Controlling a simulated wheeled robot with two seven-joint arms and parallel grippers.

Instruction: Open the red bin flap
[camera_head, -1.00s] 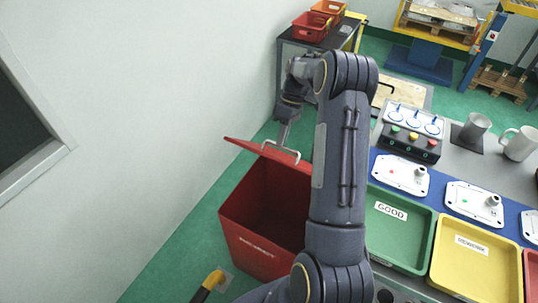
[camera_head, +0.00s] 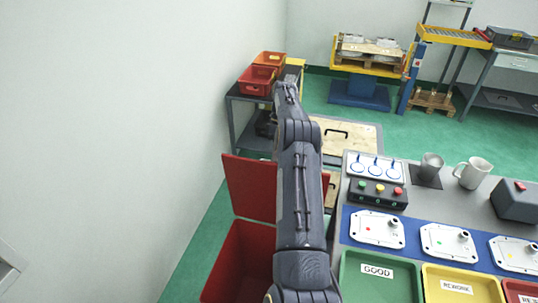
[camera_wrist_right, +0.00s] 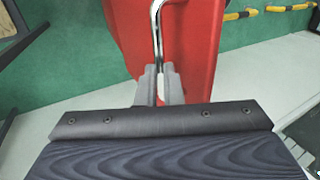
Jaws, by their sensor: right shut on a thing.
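The red bin (camera_head: 238,265) stands on the floor at the lower left of the head view. Its flap (camera_head: 248,187) is raised and stands steeply above the opening, partly hidden behind my right arm. In the right wrist view the red flap (camera_wrist_right: 198,45) fills the upper middle, with a bent chrome handle (camera_wrist_right: 157,22) on it. My right gripper (camera_wrist_right: 160,85) is shut on this handle. In the head view the handle and the fingers are hidden behind my arm. My left gripper is not in view.
A white wall (camera_head: 120,130) runs along the left. To the right is a bench with a green GOOD tray (camera_head: 375,285), a yellow REWORK tray (camera_head: 460,292), castings and a button box (camera_head: 378,193). A dark table (camera_head: 240,112) with red crates stands behind the bin.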

